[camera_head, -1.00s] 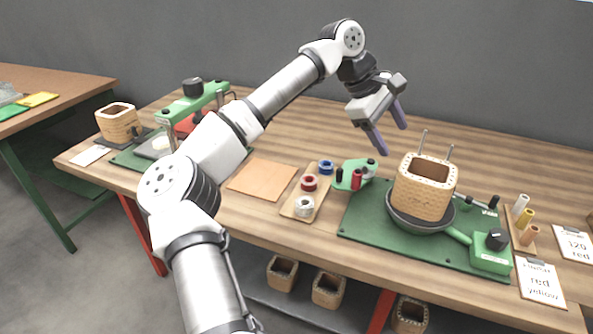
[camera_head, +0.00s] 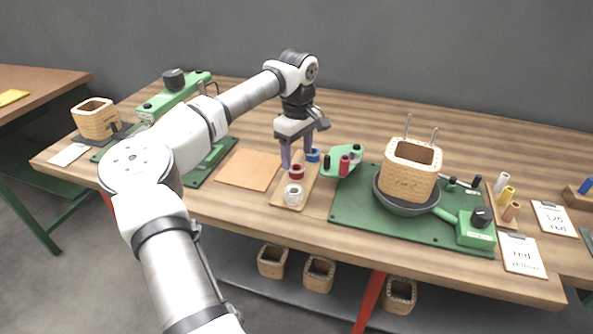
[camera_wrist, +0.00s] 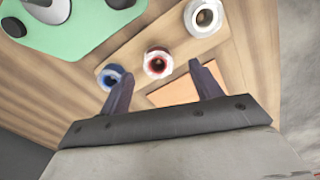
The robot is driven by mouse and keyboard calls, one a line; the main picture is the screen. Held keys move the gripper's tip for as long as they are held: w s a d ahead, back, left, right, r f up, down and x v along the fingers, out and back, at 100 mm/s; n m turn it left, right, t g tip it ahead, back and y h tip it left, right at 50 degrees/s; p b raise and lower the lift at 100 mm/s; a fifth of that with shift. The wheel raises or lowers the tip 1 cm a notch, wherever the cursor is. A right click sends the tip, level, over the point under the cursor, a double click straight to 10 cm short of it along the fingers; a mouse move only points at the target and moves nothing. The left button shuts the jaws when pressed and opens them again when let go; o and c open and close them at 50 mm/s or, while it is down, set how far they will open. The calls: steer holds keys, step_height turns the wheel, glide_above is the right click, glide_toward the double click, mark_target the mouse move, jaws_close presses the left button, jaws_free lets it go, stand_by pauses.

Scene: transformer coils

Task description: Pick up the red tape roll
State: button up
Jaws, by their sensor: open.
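The red tape roll (camera_head: 296,172) sits in the middle of a small wooden tray (camera_head: 281,197), between a blue roll (camera_head: 313,155) and a white roll (camera_head: 294,194). In the wrist view the red roll (camera_wrist: 157,63) shows a red core with a pale rim, just beyond and between the fingertips. My gripper (camera_head: 297,166) points down above the tray, open and empty, near the red and blue rolls. In the wrist view its left fingertip (camera_wrist: 127,80) overlaps the edge of the blue roll (camera_wrist: 112,76). I cannot tell its exact height above the rolls.
A green holder (camera_head: 343,160) with red and dark pegs stands right of the tray. A green board (camera_head: 350,213) carries a wooden coil form (camera_head: 411,172). A flat tan sheet (camera_head: 248,169) lies left of the tray. The table behind is clear.

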mark_target(298, 165)
steer(key=f, duration=0.2)
steer(key=f+p, duration=0.1)
steer(key=f, duration=0.2)
steer(key=shift+w+d, duration=0.1)
steer(key=shift+w, duration=0.1)
steer(key=c, duration=1)
steer(key=shift+c, duration=0.2)
step_height(298, 165, up, 20)
steer(key=b, duration=0.1)
